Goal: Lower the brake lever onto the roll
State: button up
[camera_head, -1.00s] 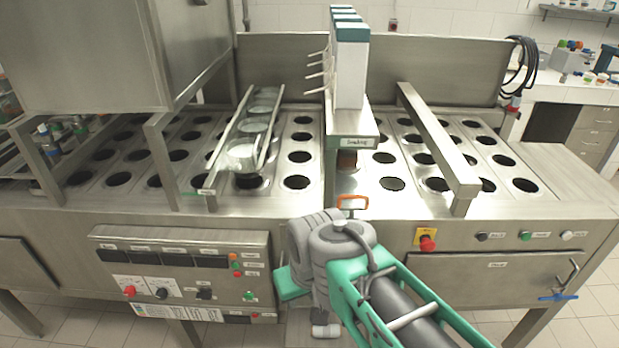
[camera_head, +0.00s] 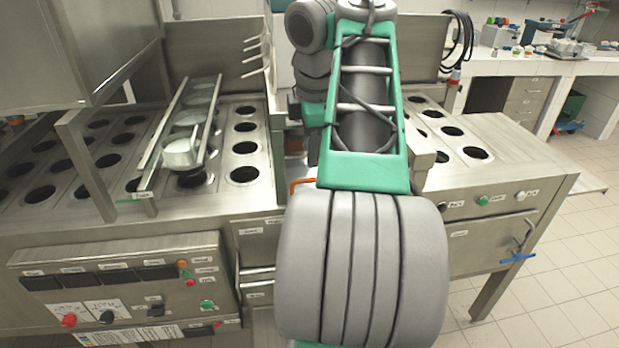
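I cannot make out a brake lever or a roll for certain. Several thin pale rods (camera_head: 252,58) stick out to the left beside my raised arm. The tall white unit they belong to is mostly hidden behind my arm. An orange handle (camera_head: 301,184) shows low on the machine front, partly covered by my arm. My gripper is hidden behind my own green and grey arm links, so its fingers do not show.
The steel cup filler has rows of round holes, with a sloped rail rack (camera_head: 185,125) holding clear cups at left. A control panel (camera_head: 125,285) is on the front. A steel housing (camera_head: 80,50) stands upper left. The floor at right is clear.

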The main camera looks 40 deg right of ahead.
aim_at(309, 179)
jog(key=b+x, duration=0.6)
jog(key=x, duration=0.1)
jog(key=shift+w+f+b, duration=0.1)
jog(key=shift+f+b, duration=0.25)
jog(key=shift+b, duration=0.05)
jog(key=shift+r, duration=0.15)
jog(key=shift+c, duration=0.2)
grip_shut()
dwell(0.6)
